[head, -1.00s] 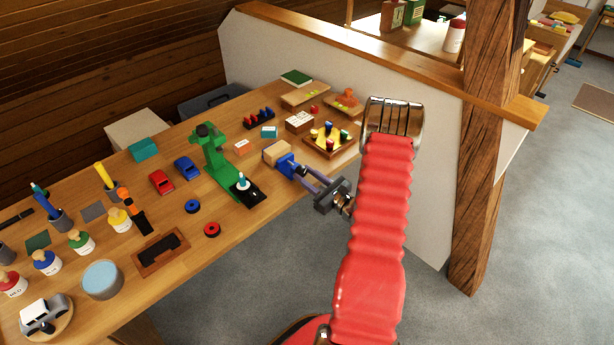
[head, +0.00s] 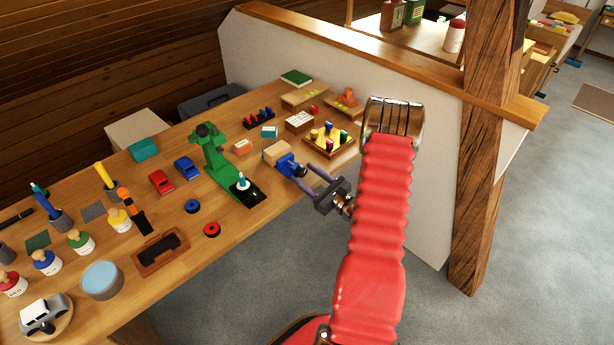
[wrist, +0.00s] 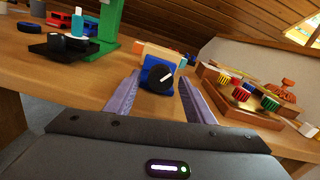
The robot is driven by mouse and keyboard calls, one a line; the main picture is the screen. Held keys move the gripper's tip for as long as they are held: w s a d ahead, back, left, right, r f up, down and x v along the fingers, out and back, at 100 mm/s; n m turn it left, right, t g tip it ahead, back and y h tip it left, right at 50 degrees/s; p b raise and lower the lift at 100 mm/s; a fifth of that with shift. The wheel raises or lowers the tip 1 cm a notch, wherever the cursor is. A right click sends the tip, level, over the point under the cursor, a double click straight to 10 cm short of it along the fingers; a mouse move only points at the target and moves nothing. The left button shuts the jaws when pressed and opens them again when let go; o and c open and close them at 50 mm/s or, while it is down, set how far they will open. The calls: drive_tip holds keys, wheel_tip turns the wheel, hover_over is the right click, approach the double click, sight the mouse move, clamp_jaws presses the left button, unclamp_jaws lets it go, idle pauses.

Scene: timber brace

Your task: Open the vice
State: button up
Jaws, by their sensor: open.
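The blue vice (head: 284,161) stands at the front edge of the workbench, with a pale wooden block (head: 277,151) at its jaws. In the wrist view the vice (wrist: 152,64) faces me, with a round black knob (wrist: 160,79) bearing a white line on its front. My gripper (head: 305,173) is open just in front of the vice, its two fingers pointing at it. In the wrist view the fingers lie left and right of the knob. I cannot tell whether either finger touches it. The jaw gap is mostly hidden by the knob and vice body.
A green press (head: 214,157) stands left of the vice. A wooden tray with coloured pegs (head: 329,140) sits close on the right. Small blocks and boxes lie behind. Open floor is in front of the bench, and a timber post (head: 483,150) stands right of my arm.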

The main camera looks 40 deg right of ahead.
drive_tip(key=s, duration=1.3)
drive_tip(key=shift+s+d, duration=0.2)
drive_tip(key=shift+s, duration=0.2)
drive_tip(key=shift+f, duration=0.1)
drive_tip(key=shift+c, duration=0.5)
drive_tip(key=shift+c, duration=0.8)
drive_tip(key=shift+m, duration=0.4)
drive_tip(key=m, duration=0.5)
drive_tip(key=shift+a, duration=0.1)
drive_tip(key=shift+w, duration=0.15)
drive_tip(key=w, duration=1.3)
drive_tip(key=shift+w+a, duration=0.2)
drive_tip(key=shift+w, duration=0.05)
